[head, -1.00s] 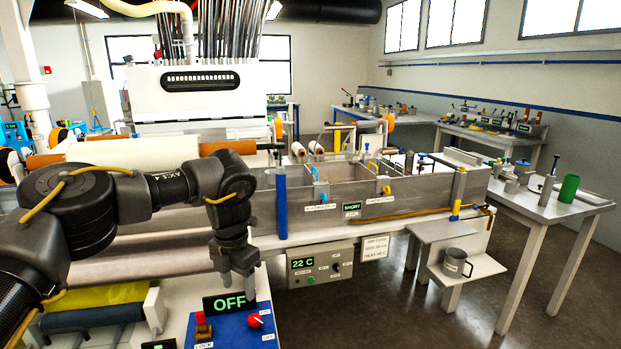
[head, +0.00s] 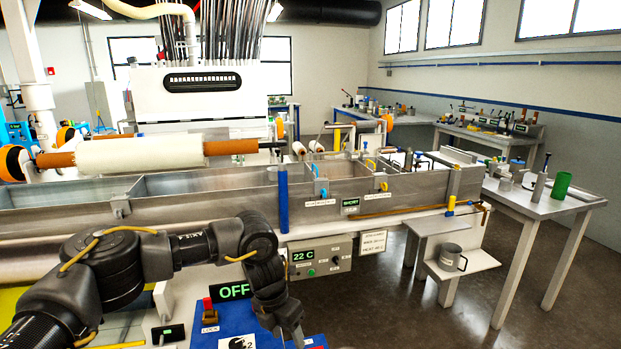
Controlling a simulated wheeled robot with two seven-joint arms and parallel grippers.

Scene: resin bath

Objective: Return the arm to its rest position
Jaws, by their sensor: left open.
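My left arm comes in from the lower left, dark with a yellow cable. My left gripper (head: 289,335) points down at the bottom of the picture, over the right part of the blue control panel (head: 210,330). Its fingers are partly cut off by the lower edge, and I see nothing held in them. The panel has a red switch (head: 209,308) and a display reading OFF (head: 234,290), partly covered by my arm. The red knob on the panel is hidden now. My right gripper is not in view.
The long metal bath (head: 400,189) runs across behind my arm, with a blue post (head: 283,200) at its front. A 22 C control box (head: 320,259) hangs below it. A grey mug (head: 452,257) sits on a low shelf at the right. Open floor lies at the lower right.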

